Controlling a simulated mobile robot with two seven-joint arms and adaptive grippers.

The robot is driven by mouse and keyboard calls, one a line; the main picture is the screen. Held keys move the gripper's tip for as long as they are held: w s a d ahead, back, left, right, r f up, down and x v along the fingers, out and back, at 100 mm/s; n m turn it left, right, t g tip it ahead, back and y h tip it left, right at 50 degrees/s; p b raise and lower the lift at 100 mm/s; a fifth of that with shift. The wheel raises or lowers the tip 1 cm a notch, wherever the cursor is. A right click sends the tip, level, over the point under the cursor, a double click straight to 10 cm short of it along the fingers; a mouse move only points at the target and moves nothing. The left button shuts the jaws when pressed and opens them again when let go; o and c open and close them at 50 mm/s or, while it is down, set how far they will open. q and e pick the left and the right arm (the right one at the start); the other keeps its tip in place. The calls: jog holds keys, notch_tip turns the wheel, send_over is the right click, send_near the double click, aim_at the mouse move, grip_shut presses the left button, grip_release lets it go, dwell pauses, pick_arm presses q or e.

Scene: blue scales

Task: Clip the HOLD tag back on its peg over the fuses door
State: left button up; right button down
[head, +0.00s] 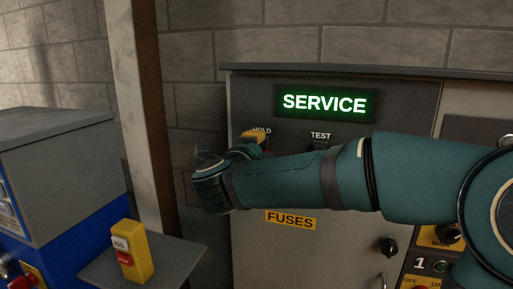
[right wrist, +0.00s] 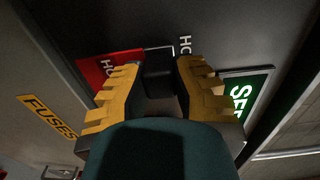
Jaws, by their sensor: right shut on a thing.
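My right gripper (right wrist: 160,80) is shut on a dark block between its yellow ridged fingers, seen in the right wrist view. The red HOLD tag (right wrist: 105,66) shows beside the left finger and appears joined to that block, its far part hidden by the finger. A white HOLD label (right wrist: 185,45) is on the grey panel close by. In the head view my right gripper (head: 253,136) is at the panel just under the HOLD label, and my arm hides the tag. The peg cannot be made out. The yellow FUSES label (head: 290,220) is below. My left gripper is not in view.
A lit green SERVICE sign (head: 324,103) is above the gripper. A TEST fitting (head: 320,143) is just right of it. A yellow button box (head: 132,250) stands on a grey shelf (head: 175,262) at lower left. A post (head: 140,110) stands left of the cabinet.

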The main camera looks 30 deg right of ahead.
jog(key=shift+b, duration=0.7)
dwell(1.7)
jog(key=shift+w+d, duration=0.35)
dwell(0.6)
jog(key=c, duration=0.8)
grip_release()
jog(key=v, duration=1.2)
jog(key=shift+d+f, duration=0.1)
